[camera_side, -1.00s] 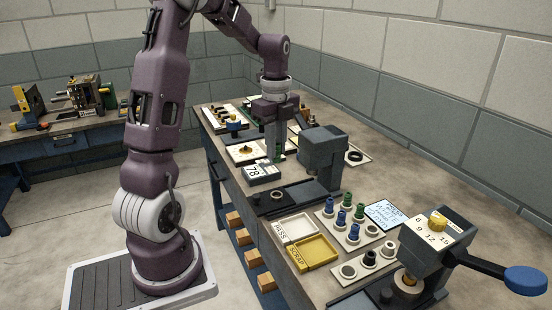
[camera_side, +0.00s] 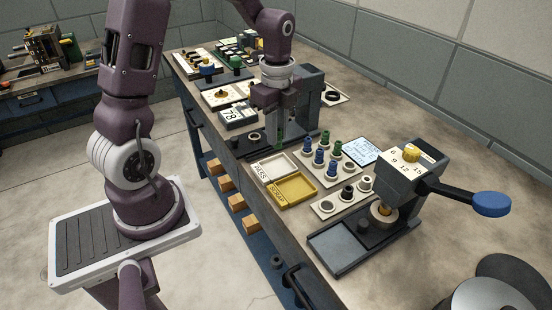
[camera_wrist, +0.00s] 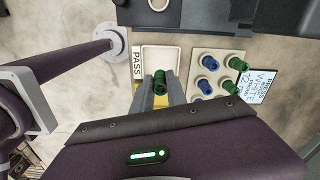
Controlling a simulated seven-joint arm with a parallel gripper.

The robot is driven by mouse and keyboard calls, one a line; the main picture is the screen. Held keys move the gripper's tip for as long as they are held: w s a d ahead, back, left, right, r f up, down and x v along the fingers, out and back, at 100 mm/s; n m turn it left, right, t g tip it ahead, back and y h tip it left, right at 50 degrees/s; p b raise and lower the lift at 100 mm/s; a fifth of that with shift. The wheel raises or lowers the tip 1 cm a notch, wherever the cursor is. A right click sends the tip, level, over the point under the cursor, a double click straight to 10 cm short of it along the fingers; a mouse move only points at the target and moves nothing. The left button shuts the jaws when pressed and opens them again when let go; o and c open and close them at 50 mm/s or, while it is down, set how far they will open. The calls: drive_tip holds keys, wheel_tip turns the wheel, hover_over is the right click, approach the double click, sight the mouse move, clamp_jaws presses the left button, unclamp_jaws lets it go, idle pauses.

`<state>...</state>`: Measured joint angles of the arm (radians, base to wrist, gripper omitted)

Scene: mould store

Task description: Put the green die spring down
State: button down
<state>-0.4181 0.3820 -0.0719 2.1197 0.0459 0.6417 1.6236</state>
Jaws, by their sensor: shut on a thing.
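My gripper (camera_side: 281,146) is shut on the green die spring (camera_wrist: 159,82), which stands between its fingertips in the wrist view. In the side view only a sliver of that green shows between the fingers. The gripper points down at the back end of the white PASS tray (camera_side: 265,174); its height above the bench is hard to judge. In the wrist view the fingers overlap the near part of the PASS tray (camera_wrist: 161,59) and the yellow SCRAP tray (camera_wrist: 146,101).
A pale rack (camera_side: 321,178) with several blue and green springs stands right of the trays. Beyond it lies a blue-white card (camera_side: 361,150). A press with a blue-knobbed lever (camera_side: 491,204) stands at front right. A dark grey machine (camera_side: 312,88) stands close behind my gripper.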

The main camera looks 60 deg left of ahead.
wheel_tip(320, 180, down, 7)
drive_tip(key=shift+f, duration=0.15)
drive_tip(key=shift+f, duration=0.15)
drive_tip(key=c, duration=1.3)
unclamp_jaws()
